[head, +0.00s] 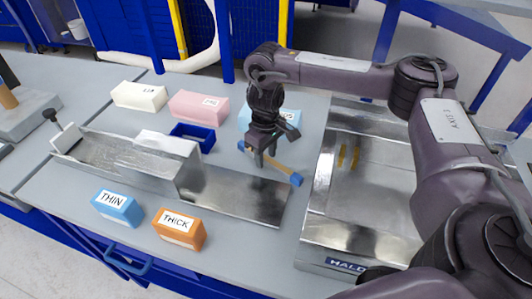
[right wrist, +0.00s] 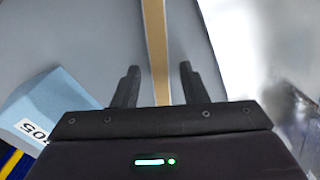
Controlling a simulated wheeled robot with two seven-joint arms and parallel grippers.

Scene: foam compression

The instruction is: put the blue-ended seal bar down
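The seal bar (head: 281,169) is a thin tan bar with blue ends. It lies slantwise by the right end of the flat metal plate, under my right gripper (head: 262,160). In the right wrist view the bar (right wrist: 156,45) runs between the two dark fingers of the right gripper (right wrist: 158,85). A gap shows on each side of the bar, so the fingers are apart and not closed on it. Whether the bar rests fully on the table is hard to tell. My left gripper is not in view.
A metal channel (head: 135,155) with a flat plate (head: 235,195) lies to the left. Blue THIN (head: 117,208) and orange THICK (head: 180,229) blocks stand in front. White (head: 139,96), pink (head: 198,106) and light blue (head: 290,117) blocks stand behind. A metal machine (head: 365,205) is at right.

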